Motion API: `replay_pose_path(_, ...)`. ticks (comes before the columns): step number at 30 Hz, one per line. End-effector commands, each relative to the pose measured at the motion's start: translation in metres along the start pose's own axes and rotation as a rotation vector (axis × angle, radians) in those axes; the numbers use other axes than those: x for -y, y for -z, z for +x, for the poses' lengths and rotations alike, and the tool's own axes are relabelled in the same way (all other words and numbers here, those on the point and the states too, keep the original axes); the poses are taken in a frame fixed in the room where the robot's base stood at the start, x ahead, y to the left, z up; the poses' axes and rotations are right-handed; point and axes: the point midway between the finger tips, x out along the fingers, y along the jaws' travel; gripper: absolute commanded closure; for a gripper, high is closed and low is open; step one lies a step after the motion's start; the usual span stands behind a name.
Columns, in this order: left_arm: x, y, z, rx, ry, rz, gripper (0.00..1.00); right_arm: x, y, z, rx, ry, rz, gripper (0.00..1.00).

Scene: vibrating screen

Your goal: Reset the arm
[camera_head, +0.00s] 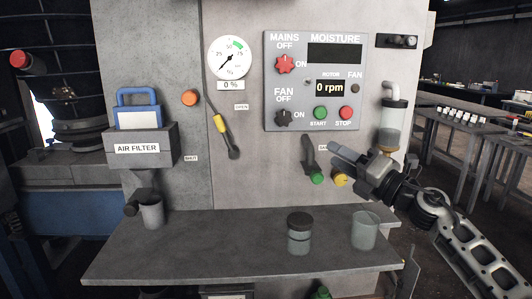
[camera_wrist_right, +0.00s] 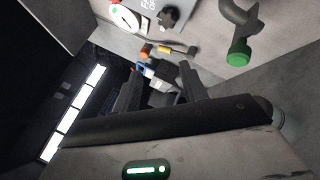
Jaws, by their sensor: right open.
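My right arm comes in from the right in the head view. Its gripper (camera_head: 350,161) is in front of the machine's lower right panel, near a green-ended handle (camera_head: 312,165) and a yellow knob (camera_head: 341,180). In the right wrist view the two dark fingers of my right gripper (camera_wrist_right: 160,92) stand apart with nothing held between them. The green end of the handle also shows in that view (camera_wrist_right: 239,52), to the right of the fingers. My left gripper is not in the head view.
A control panel (camera_head: 315,80) with red and black knobs is on the machine. A grey shelf (camera_head: 200,250) below it holds a dark-lidded jar (camera_head: 299,235) and a clear beaker (camera_head: 364,230). The air filter box (camera_head: 140,147) is at left. Tables (camera_head: 470,130) stand at the right.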

Motion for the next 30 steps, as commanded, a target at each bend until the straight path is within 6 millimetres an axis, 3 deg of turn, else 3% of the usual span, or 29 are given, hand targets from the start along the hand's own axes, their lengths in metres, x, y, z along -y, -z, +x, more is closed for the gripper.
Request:
replay_pose_path(1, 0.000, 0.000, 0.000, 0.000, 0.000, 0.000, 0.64, 0.020, 0.034, -0.011, 0.030, 0.000, 0.168, 0.57)
replay_pose_path(5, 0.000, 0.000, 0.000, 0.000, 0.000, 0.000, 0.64, 0.063, 0.100, -0.047, 0.156, 0.033, 0.591, 0.57)
replay_pose_path(10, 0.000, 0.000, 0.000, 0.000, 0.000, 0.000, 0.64, 0.119, 0.188, -0.119, 0.379, 0.164, 1.130, 0.57)
replay_pose_path(15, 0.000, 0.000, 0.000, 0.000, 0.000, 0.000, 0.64, 0.153, 0.278, -0.206, 0.637, 0.350, 1.587, 0.57)
replay_pose_path(18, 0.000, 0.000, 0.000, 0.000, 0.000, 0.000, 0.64, 0.160, 0.326, -0.255, 0.786, 0.461, 1.800, 0.57)
replay_pose_path(21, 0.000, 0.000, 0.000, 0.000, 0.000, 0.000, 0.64, 0.158, 0.364, -0.295, 0.911, 0.555, 1.957, 0.57)
replay_pose_path(24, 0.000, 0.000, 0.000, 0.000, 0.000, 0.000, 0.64, 0.152, 0.390, -0.321, 0.999, 0.619, 2.059, 0.57)
replay_pose_path(30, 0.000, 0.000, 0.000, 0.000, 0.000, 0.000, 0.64, 0.148, 0.406, -0.339, 1.061, 0.663, 2.126, 0.57)
